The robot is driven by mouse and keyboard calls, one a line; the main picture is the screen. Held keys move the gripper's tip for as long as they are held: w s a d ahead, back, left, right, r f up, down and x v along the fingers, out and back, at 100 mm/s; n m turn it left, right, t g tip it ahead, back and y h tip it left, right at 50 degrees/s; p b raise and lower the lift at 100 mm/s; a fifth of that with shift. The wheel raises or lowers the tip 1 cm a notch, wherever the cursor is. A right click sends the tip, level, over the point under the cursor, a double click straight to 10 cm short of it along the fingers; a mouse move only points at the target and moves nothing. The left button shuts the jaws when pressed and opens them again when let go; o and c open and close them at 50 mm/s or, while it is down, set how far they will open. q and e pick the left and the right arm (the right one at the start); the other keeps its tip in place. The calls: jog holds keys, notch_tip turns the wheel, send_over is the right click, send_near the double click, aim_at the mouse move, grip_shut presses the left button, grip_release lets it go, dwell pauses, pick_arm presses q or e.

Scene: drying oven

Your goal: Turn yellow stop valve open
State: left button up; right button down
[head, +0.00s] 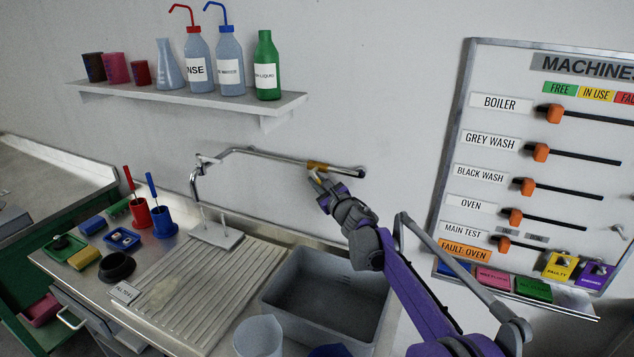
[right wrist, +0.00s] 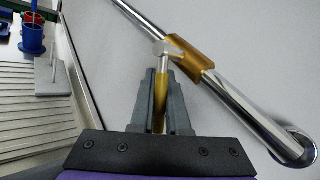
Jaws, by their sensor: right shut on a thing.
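The yellow stop valve (head: 318,165) sits on a chrome pipe that runs along the wall above the sink. In the right wrist view its yellow body (right wrist: 188,54) wraps the pipe, and a thin yellow lever (right wrist: 160,96) sticks out from it, roughly across the pipe. My right gripper (head: 318,181) is just below the valve in the head view. In the right wrist view its dark fingers (right wrist: 162,85) are shut on the lever, one on each side. The lever is mostly hidden by the gripper in the head view. My left gripper is not in view.
The sink basin (head: 335,280) lies below my right arm, with a ribbed drainboard (head: 205,290) on its left. A shelf (head: 190,97) with bottles and cups hangs above. The machine board (head: 448,150) stands to the right. A clear beaker (head: 258,337) is at the front.

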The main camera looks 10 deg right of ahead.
dwell(0.8)
jog(key=shift+s+d+n+g+b, duration=0.25)
jog(key=shift+n+g+b, duration=0.3)
jog(key=shift+g, duration=0.25)
jog(key=shift+s+d+r+n+g+h+b, duration=0.15)
jog(key=shift+d+n+g+h+b, duration=0.1)
jog(key=shift+n+g+h+b, duration=0.3)
jog(key=shift+s+d+r+n+g+h+b, duration=0.1)
jog(key=shift+d+r+n+g+h+b, duration=0.1)
jog(key=shift+n+g+h+b, duration=0.3)
jog(key=c, duration=0.9)
grip_release()
jog(key=shift+p, duration=0.3)
